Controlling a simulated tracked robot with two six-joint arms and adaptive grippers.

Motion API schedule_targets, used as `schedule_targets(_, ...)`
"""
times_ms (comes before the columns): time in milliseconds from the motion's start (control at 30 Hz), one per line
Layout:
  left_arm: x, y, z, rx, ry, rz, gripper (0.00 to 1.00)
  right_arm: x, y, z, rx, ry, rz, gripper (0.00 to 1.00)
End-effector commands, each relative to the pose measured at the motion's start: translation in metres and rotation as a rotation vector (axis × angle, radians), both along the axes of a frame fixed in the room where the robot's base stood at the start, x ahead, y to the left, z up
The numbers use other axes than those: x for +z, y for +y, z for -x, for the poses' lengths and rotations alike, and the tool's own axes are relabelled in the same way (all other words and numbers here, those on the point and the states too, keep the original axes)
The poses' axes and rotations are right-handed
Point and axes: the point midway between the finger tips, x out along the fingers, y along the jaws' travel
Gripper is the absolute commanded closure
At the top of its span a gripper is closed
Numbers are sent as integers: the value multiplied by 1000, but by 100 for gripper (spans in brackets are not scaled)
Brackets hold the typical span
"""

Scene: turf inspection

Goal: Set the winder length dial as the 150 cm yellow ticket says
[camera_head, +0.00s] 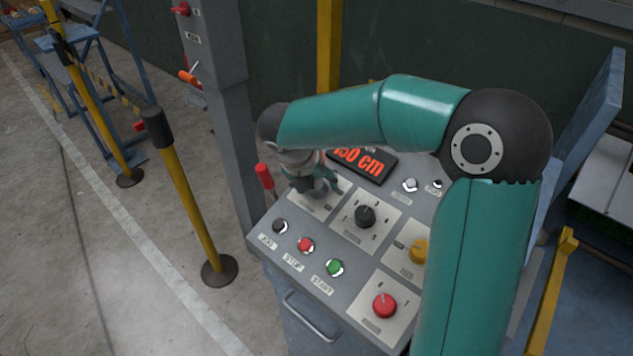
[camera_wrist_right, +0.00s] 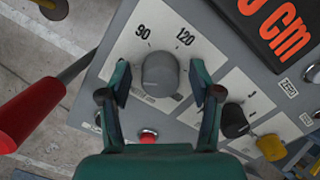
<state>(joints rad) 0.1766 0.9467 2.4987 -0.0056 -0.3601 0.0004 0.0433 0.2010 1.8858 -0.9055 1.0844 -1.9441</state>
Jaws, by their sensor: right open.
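The length dial is a grey round knob (camera_wrist_right: 160,72) on a white plate (camera_wrist_right: 136,62) marked 90 and 120. Other marks on the plate are hidden, and I cannot tell where the knob points. In the head view my right gripper (camera_head: 320,186) is over this plate at the panel's back left and hides the knob. In the wrist view its two open fingers stand on either side of the knob, apart from it. A black display (camera_head: 362,164) shows 150 cm in orange, its first digit partly covered. No yellow ticket is in view. My left gripper is not in view.
The panel also carries a black knob (camera_head: 365,216), a yellow knob (camera_head: 419,250), a red knob (camera_head: 384,305) and red (camera_head: 306,245) and green (camera_head: 335,267) buttons. A red-handled lever (camera_head: 264,177) stands at the panel's left edge, close to the gripper.

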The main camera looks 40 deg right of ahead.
Motion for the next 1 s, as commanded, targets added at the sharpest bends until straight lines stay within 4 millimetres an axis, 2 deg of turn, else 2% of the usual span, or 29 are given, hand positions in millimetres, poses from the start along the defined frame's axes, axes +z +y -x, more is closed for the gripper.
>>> schedule_targets(267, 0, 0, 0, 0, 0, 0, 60, -1, 0, 0, 1, 0, 0, 36)
schedule_targets(600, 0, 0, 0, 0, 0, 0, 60, -1, 1, -1, 2, 0, 0, 93)
schedule_targets(633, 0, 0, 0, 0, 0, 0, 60, -1, 1, -1, 2, 0, 0, 96)
schedule_targets(667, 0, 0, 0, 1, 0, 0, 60, -1, -3, -1, 2, 1, -1, 97)
schedule_targets(1000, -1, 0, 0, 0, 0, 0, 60, -1, 1, -2, -44, -19, -1, 96)
